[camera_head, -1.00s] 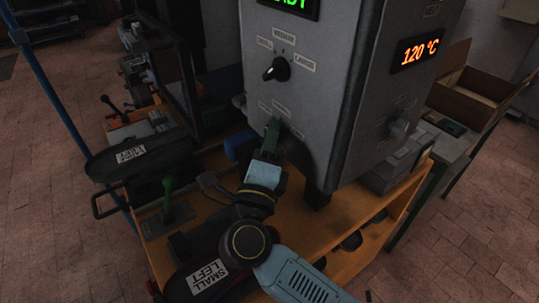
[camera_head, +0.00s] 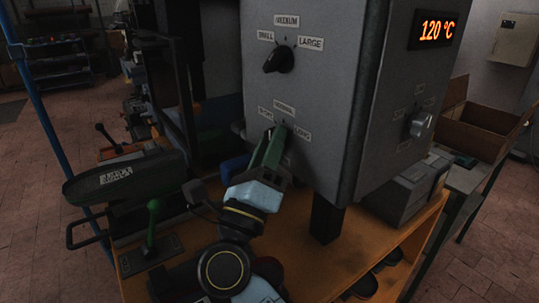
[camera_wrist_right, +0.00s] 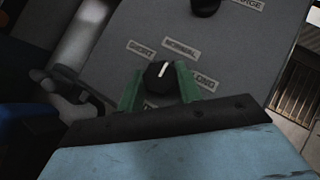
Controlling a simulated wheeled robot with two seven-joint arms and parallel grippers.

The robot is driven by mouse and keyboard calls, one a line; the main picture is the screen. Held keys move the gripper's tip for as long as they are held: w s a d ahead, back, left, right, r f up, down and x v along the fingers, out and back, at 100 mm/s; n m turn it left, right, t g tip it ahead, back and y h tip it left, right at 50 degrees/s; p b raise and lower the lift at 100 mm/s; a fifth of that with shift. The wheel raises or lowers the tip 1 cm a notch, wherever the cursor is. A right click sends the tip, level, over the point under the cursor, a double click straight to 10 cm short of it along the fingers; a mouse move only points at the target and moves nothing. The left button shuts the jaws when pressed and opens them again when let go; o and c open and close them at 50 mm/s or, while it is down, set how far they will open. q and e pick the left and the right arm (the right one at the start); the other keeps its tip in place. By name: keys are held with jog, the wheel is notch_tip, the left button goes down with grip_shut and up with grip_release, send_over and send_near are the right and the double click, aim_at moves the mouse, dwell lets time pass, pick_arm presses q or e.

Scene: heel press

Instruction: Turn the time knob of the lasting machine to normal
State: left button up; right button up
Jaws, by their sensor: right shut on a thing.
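The lasting machine (camera_head: 330,80) is a large grey box with a slanted front panel. The time knob (camera_wrist_right: 159,74) is black with a white pointer line. In the head view this gripper (camera_head: 273,143) mostly hides the knob. My left gripper is not in view.
A size knob (camera_head: 279,59) with SMALL, MEDIUM and LARGE labels sits above. Another knob (camera_head: 420,124) is on the right face, under a 120 °C display (camera_head: 437,30). A green lever (camera_head: 152,226) and a dark labelled pad (camera_head: 125,176) stand left of my arm.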

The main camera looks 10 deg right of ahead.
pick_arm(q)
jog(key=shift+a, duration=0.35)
pick_arm(e)
jog(key=shift+f, duration=0.1)
jog(key=o, duration=1)
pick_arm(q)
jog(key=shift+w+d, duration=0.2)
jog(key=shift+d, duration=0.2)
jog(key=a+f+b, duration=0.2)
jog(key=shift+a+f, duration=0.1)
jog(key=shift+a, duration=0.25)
pick_arm(e)
jog(key=v, duration=1.3)
